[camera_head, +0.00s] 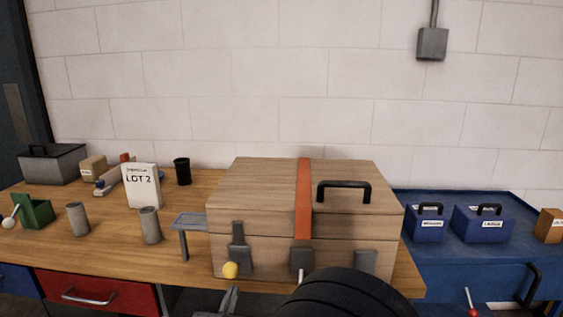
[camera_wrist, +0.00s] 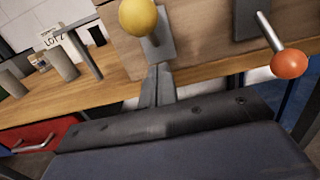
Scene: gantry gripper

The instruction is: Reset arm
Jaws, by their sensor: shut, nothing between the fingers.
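My gripper (camera_wrist: 158,75) is shut and empty, its fingers together just below a yellow ball knob (camera_wrist: 138,17) in the wrist view. In the head view my gripper (camera_head: 233,290) shows low in front of the wooden chest (camera_head: 260,190). The yellow knob (camera_head: 230,270) sits at the chest's left latch plate (camera_head: 238,238). I cannot tell whether the fingers touch it; they look apart. The chest's lid is down, with an orange strap (camera_head: 303,195) and a black handle (camera_head: 345,186). My dark arm hides part of the chest's lower front.
An orange knob (camera_wrist: 289,63) on a metal rod sticks out to the right of my gripper. A small metal stand (camera_head: 188,222), grey cylinders (camera_head: 150,224) and a LOT 2 card (camera_head: 142,185) stand left of the chest. Blue boxes (camera_head: 482,224) stand on the right.

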